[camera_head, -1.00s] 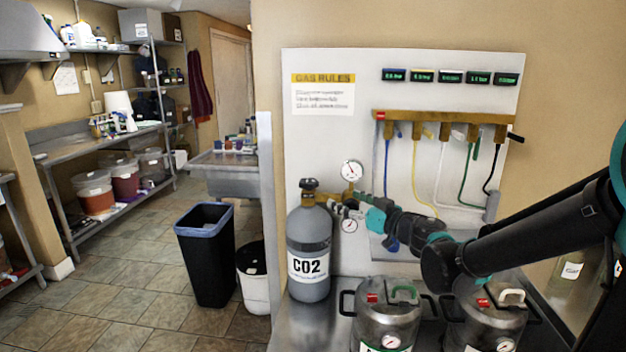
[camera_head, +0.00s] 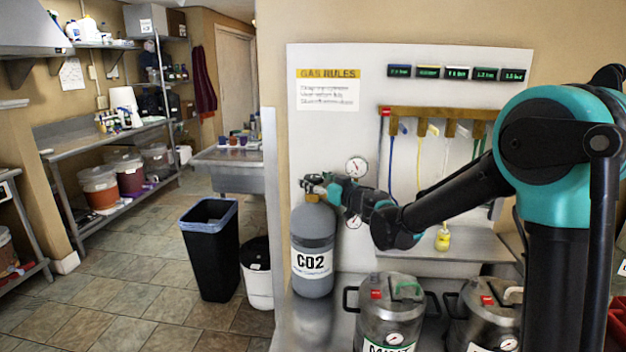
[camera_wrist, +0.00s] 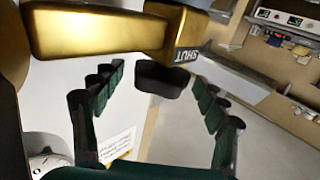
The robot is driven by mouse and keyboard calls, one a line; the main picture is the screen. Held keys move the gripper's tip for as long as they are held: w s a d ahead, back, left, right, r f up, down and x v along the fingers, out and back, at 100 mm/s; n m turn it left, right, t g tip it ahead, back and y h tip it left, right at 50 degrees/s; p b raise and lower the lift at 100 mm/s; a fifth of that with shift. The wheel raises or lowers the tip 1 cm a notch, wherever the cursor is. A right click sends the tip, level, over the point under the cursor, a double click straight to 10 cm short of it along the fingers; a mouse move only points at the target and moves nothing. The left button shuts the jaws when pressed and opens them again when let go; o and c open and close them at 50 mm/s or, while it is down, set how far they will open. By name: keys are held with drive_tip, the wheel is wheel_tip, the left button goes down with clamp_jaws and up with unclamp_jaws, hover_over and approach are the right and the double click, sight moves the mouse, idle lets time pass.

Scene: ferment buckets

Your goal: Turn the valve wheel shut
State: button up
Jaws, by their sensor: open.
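The CO2 cylinder (camera_head: 312,240) stands upright left of the kegs, with the brass valve (camera_head: 312,197) on its top. In the wrist view the brass valve body (camera_wrist: 95,32) spans the top left and bears the word SHUT. The black valve wheel (camera_wrist: 160,79) sticks out below its right end. My gripper (camera_wrist: 158,82) is open, its dark green fingers on either side of the wheel with visible gaps. In the head view my gripper (camera_head: 325,187) is at the cylinder's top from the right and partly hides the valve.
A pressure gauge (camera_head: 357,166) is close behind my gripper on the white panel (camera_head: 330,130). Two kegs, one at the left (camera_head: 390,312) and one at the right (camera_head: 485,318), stand below my arm. A black bin (camera_head: 210,250) is on the floor at left.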

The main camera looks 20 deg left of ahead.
drive_tip(key=shift+w+a, duration=0.35)
drive_tip(key=shift+a, duration=0.25)
drive_tip(key=shift+c, duration=0.6)
drive_tip(key=c, duration=1)
drive_tip(key=shift+c, duration=0.2)
